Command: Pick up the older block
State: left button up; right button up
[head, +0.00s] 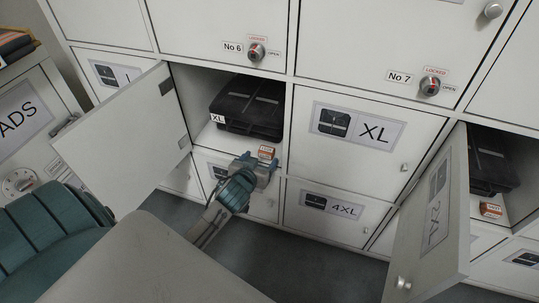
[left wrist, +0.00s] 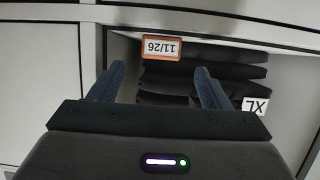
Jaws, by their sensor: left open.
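A small orange block (head: 267,152) with a white label sits at the front edge of the left open locker (head: 203,78). In the left wrist view the orange block (left wrist: 160,48) shows upside-down print that seems to read 11/26. My left gripper (head: 261,167) is open just in front of it; its fingertips (left wrist: 160,70) lie to either side of the block's line, apart from it and empty. Another small orange block (head: 491,210) sits in the right open locker; its print is too small to read. My right gripper is out of view.
The open left door (head: 125,140) and open right door (head: 433,215) stick out. Closed lockers surround them.

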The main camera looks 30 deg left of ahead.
aim_at(266, 151)
pick_arm(q)
jog(key=x, duration=0.3)
jog(key=shift+w+f+b, duration=0.15)
jog(key=shift+w+b, duration=0.1)
jog(key=shift+b, duration=0.1)
jog(key=b+x, duration=0.2)
jog(key=x, duration=0.2)
jog(key=shift+w+a, duration=0.15)
jog(key=shift+w, duration=0.45)
jog(key=c, duration=1.1)
